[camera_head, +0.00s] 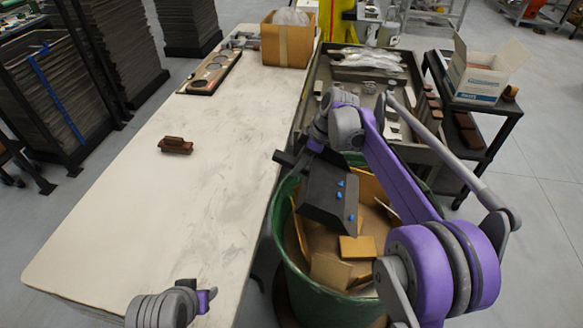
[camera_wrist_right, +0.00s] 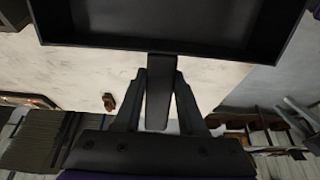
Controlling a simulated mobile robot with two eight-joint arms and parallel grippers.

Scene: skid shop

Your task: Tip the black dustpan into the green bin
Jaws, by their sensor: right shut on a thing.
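The black dustpan (camera_head: 322,194) hangs tilted over the green bin (camera_head: 284,251) in the head view. Several small blue pieces (camera_head: 340,196) show against the dustpan; I cannot tell whether they rest on it or are in the air. In the right wrist view the pan (camera_wrist_right: 170,22) fills the top, and its dark inside shows no blue pieces. My right gripper (camera_wrist_right: 160,78) is shut on the dustpan's handle (camera_wrist_right: 160,108). Only a grey and purple part of my left arm shows at the bottom of the head view; its gripper is out of sight.
The bin holds several tan pieces (camera_head: 357,247). It stands beside a long pale table (camera_head: 215,160) with a brown block (camera_head: 175,146), a cardboard box (camera_head: 287,45) and a slotted board (camera_head: 210,72). A grey tray bench (camera_head: 318,75) and a black cart (camera_head: 490,135) stand behind.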

